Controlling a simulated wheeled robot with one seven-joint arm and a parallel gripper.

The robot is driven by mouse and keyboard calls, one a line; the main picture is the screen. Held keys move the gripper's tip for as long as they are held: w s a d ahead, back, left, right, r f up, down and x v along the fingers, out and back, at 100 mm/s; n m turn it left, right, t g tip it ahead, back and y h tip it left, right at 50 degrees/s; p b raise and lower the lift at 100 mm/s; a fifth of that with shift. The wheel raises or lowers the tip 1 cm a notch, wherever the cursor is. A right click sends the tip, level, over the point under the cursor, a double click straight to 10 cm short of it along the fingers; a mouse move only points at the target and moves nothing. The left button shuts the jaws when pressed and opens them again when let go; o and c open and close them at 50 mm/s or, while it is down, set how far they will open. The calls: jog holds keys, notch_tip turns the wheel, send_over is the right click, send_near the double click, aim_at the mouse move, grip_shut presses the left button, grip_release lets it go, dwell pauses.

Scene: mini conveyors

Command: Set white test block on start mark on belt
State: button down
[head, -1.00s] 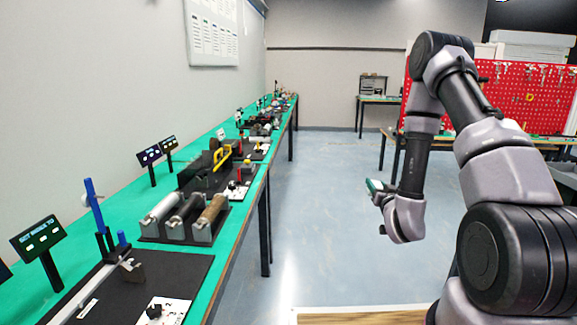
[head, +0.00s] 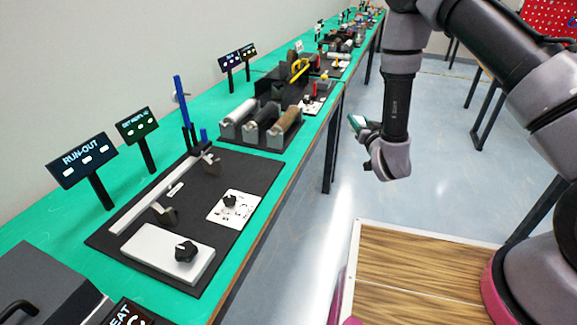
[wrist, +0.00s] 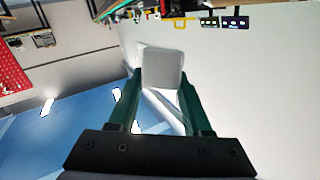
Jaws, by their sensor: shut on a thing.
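The white test block (wrist: 162,68) shows as a pale grey-white square in the wrist view. It sits between the green fingers of my gripper (wrist: 161,82), which is shut on it. In the head view my gripper (head: 358,124) hangs in the air over the floor, to the right of the long bench and apart from it.
The green bench (head: 200,290) runs away along the left wall. On it are a black board (head: 215,247) with a white rail, a RUN-OUT sign (head: 84,160), a roller set (head: 262,123) and more stations beyond.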

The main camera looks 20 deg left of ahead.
jog(key=s+a+n+y, duration=0.1)
jog(key=s+a, duration=0.2)
jog(key=a, duration=0.3)
jog(key=s+a+f+n+g+y, duration=0.1)
jog(key=s+a+y, duration=0.1)
jog(key=a, duration=0.4)
jog(key=s+a+n+g+y, duration=0.1)
jog(key=s+a, duration=0.4)
jog(key=a, duration=0.2)
jog(key=shift+f, duration=0.2)
jog(key=shift+f, duration=4.8)
jog(key=shift+f, duration=0.2)
jog(key=shift+c, duration=1.7)
grip_release()
jog(key=shift+a, duration=0.1)
